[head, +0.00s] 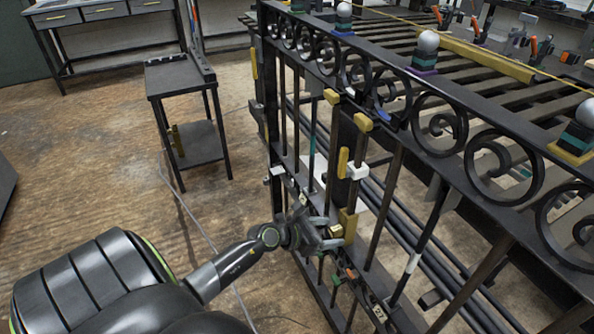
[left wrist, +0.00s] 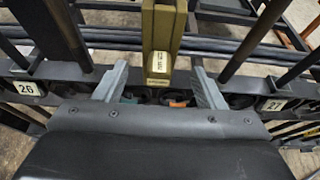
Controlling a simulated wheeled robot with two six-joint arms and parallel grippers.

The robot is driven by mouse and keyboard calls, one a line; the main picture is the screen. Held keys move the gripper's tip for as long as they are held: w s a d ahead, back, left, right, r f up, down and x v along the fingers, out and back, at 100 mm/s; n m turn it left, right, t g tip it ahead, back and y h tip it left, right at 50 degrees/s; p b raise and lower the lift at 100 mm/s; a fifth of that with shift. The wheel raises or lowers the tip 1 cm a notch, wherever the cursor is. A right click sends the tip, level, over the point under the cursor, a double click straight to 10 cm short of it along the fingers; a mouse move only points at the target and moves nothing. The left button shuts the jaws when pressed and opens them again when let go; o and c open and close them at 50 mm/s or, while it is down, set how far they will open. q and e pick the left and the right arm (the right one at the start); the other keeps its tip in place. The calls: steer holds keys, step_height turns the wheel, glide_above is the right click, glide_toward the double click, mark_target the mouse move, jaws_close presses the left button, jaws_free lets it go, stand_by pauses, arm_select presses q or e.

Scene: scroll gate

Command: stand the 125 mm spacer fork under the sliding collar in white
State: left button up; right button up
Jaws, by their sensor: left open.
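My left gripper (head: 322,236) is open beside the lower part of the gate. In the left wrist view, its two fingers (left wrist: 160,90) are apart, with a brass-coloured spacer fork (left wrist: 161,28) upright between and beyond them. The fork has a small pale label (left wrist: 158,62), too small to read surely. In the head view, this brass piece (head: 348,226) is by the fingertips, below a white collar (head: 357,172) on a gate bar. I cannot tell whether the fork touches the bar. My right gripper is not in view.
The black scroll gate (head: 432,122) has upright bars close around the gripper. Number tags 26 (left wrist: 25,88) and 27 (left wrist: 273,105) mark its lower rail. Other yellow blocks (head: 362,122) sit on nearby bars. A small black stand (head: 182,85) is at left, with open floor in front.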

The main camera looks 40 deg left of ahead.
arm_select(q)
steer(key=v, duration=1)
steer(key=shift+s+r+p, duration=0.25)
steer(key=shift+s+p, duration=0.05)
steer(key=shift+s, duration=0.05)
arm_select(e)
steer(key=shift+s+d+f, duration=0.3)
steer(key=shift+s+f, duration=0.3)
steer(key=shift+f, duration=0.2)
